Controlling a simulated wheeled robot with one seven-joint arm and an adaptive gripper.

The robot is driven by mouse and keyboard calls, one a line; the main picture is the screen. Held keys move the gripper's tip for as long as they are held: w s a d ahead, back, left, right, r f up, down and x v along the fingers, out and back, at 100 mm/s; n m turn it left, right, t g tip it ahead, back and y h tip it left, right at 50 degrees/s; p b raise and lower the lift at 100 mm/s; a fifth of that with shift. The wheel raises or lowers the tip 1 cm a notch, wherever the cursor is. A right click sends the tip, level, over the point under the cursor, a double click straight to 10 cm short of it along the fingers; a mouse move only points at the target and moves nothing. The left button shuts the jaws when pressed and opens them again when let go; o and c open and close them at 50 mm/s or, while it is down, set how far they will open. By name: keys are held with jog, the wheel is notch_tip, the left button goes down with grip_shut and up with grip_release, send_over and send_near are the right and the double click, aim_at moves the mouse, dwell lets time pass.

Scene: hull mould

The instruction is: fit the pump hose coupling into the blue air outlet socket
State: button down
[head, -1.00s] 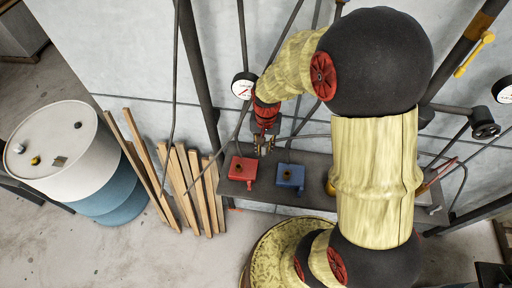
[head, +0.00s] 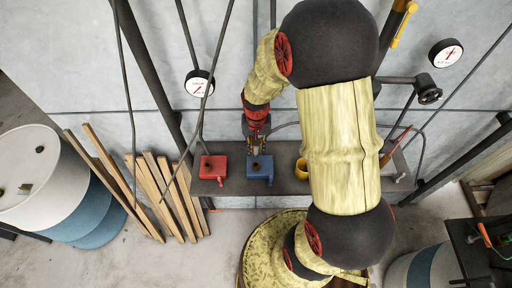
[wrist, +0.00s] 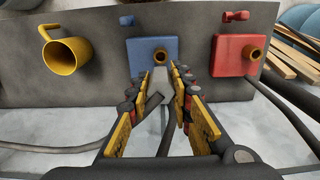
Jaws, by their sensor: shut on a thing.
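The blue box (head: 268,176) stands on a dark shelf, with a brass socket ring on its top. In the wrist view the blue box (wrist: 138,54) is straight ahead, and its brass socket (wrist: 160,56) shows just beyond the fingertips. My gripper (head: 257,148) is at the back side of the blue box, close to its socket. In the wrist view my gripper (wrist: 163,76) is shut on a slim grey piece, apparently the hose coupling (wrist: 159,78). The fingers hide part of it, and I cannot tell whether it touches the socket.
A red box (head: 213,173) with a similar socket stands left of the blue one on the shelf (head: 235,184). A yellow mug (head: 301,169) stands to its right. Pipes, gauges (head: 199,83) and leaning planks (head: 150,185) are around. A drum (head: 30,165) is at left.

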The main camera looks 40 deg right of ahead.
aim_at(256, 156)
jog(key=shift+f+b, duration=2)
jog(key=shift+f, duration=0.9)
jog(key=shift+f+b, duration=1.55)
jog(key=shift+f, duration=0.4)
jog(key=c, duration=1.5)
grip_release()
jog(key=shift+r, duration=0.1)
notch_tip(256, 156, up, 12)
jog(key=shift+f, duration=0.1)
